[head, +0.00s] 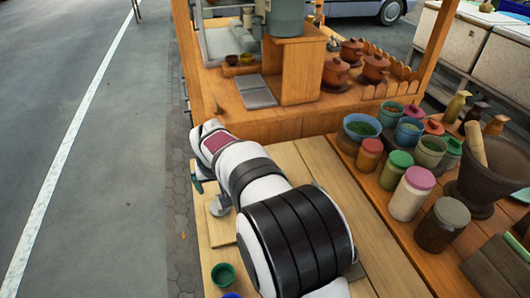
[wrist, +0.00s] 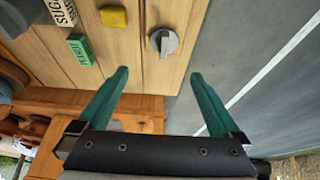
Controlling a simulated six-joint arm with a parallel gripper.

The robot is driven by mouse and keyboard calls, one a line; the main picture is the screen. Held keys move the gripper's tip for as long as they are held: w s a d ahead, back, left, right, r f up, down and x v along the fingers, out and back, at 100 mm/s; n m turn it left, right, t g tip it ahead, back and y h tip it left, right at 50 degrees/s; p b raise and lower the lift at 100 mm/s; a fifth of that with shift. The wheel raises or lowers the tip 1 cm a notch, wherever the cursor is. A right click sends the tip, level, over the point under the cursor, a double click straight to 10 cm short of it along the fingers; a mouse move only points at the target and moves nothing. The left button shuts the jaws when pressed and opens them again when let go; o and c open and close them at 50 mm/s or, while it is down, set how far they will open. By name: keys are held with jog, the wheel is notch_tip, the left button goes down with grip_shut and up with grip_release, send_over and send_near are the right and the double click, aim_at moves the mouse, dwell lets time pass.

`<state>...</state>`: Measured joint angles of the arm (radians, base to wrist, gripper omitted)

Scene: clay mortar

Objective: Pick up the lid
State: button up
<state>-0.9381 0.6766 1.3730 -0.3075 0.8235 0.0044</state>
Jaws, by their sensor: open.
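A grey round lid with a raised bar-like handle (wrist: 163,41) lies on the wooden counter near its edge in the wrist view. A light grey disc that looks like the same lid (head: 219,206) shows on the counter below my gripper in the head view. My gripper (wrist: 159,75) has two green fingers spread wide, with nothing between them. The lid appears just beyond the fingertips, roughly centred between them and apart from them. In the head view my gripper (head: 197,186) is mostly hidden behind my arm, with one green finger showing.
A yellow block (wrist: 113,17), a green box (wrist: 79,48) and a box marked SUGAR (wrist: 61,12) lie left of the lid in the wrist view. A green cup (head: 223,275) stands at the near counter. Jars, including a pink-lidded one (head: 411,193), crowd the right.

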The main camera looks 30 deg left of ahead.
jog(key=x, duration=1.6)
jog(key=shift+s+a, duration=0.3)
jog(key=shift+s, duration=0.05)
jog(key=c, duration=1.2)
